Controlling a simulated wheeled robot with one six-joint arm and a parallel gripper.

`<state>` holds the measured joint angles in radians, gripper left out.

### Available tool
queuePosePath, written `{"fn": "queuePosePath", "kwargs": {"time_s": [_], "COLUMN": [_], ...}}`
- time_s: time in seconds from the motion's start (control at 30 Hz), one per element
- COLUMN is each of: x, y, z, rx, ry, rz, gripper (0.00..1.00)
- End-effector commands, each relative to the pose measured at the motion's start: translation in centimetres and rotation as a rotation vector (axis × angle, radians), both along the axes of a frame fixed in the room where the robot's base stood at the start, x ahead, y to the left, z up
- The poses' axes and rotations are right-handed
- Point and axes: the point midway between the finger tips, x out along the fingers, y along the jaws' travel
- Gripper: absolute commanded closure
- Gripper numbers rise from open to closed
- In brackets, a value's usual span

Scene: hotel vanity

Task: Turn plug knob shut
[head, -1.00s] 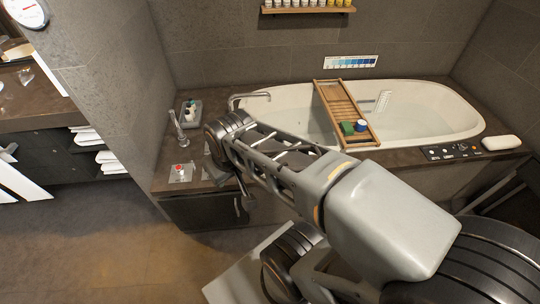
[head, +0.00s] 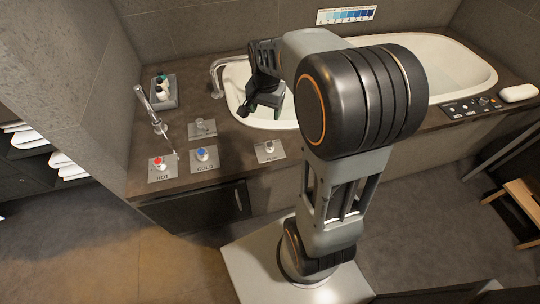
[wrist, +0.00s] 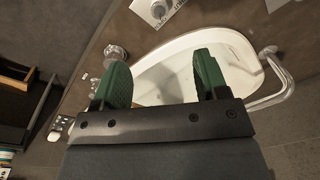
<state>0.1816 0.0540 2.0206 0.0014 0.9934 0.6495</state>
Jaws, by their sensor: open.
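A small metal knob on a square plate (head: 269,150) sits on the brown counter near the tub's front left rim; its label is too small to read, so I cannot be sure it is the plug knob. My gripper (head: 262,108) hangs over the left end of the tub, behind and apart from that plate. In the wrist view my gripper's two green fingers (wrist: 158,80) are spread wide with nothing between them. A pale plate with a knob (wrist: 156,10) shows at the top edge there, partly cut off. The knob's turn position is not clear.
A red HOT knob (head: 159,163), a blue COLD knob (head: 203,154) and another plated knob (head: 202,128) stand left on the counter. A curved spout (head: 222,72), a hand shower (head: 150,108) and a bottle tray (head: 163,92) are behind. The white tub (head: 455,65) lies right.

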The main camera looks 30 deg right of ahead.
Motion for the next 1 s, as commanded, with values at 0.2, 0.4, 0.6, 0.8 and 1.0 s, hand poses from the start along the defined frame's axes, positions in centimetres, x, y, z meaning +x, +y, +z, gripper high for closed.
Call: {"fn": "queuePosePath", "kwargs": {"time_s": [0.2,0.4,0.6,0.8,1.0], "x": [2.7,3.3,3.3,3.3,3.3], "y": [-2.5,-3.1,-3.0,-3.0,-3.0], "z": [-6.9,-9.5,-13.1,-16.9,-19.8], "rx": [0.017,0.022,0.022,0.022,0.021], "ry": [0.057,0.072,0.074,0.075,0.072], "rz": [-0.202,-0.260,-0.260,-0.258,-0.257], "gripper": [0.33,0.33,0.33,0.33,0.33]}}
